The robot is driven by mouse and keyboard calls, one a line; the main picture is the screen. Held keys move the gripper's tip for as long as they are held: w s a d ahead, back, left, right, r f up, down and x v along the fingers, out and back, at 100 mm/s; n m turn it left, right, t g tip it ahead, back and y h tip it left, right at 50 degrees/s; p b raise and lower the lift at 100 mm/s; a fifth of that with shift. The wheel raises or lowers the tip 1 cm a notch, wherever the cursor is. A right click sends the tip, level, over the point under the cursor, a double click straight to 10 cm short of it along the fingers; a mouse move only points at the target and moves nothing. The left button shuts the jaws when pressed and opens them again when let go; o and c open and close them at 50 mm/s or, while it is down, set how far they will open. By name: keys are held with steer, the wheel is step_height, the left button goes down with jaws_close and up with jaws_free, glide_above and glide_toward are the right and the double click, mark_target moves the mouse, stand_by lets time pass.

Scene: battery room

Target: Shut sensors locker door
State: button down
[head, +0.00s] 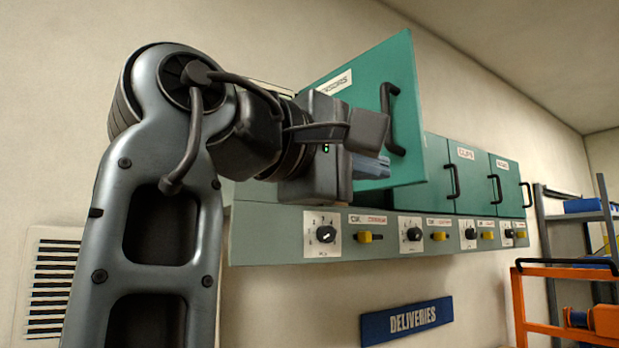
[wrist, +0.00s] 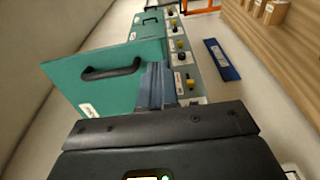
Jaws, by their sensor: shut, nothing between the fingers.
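The sensors locker door (head: 362,85) is a teal panel standing open, swung out from the cabinet row. Its white label is partly hidden by my arm, with only the end of the word readable. A black bar handle (head: 391,120) is on its face. The door (wrist: 75,88) also shows in the wrist view with its handle (wrist: 112,70). My gripper (head: 372,166) is shut and empty, its blue-grey fingers at the door's lower part, below and left of the handle. In the wrist view the fingers (wrist: 156,86) overlap the door's edge; I cannot tell whether they touch.
Other teal locker doors (head: 467,178) sit closed to the right. Below runs a grey-green panel (head: 280,238) with dials and yellow switches. A blue deliveries sign (head: 407,320) is on the wall underneath. An orange cart (head: 566,272) and grey shelving (head: 546,225) stand far right.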

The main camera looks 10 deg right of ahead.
mark_target(421, 180)
steer(key=b+x, duration=0.1)
steer(key=x, duration=0.7)
steer(key=shift+w+d+b, duration=0.1)
steer(key=shift+d+b, duration=0.15)
steer(key=shift+b, duration=0.1)
steer(key=shift+d+r, duration=0.1)
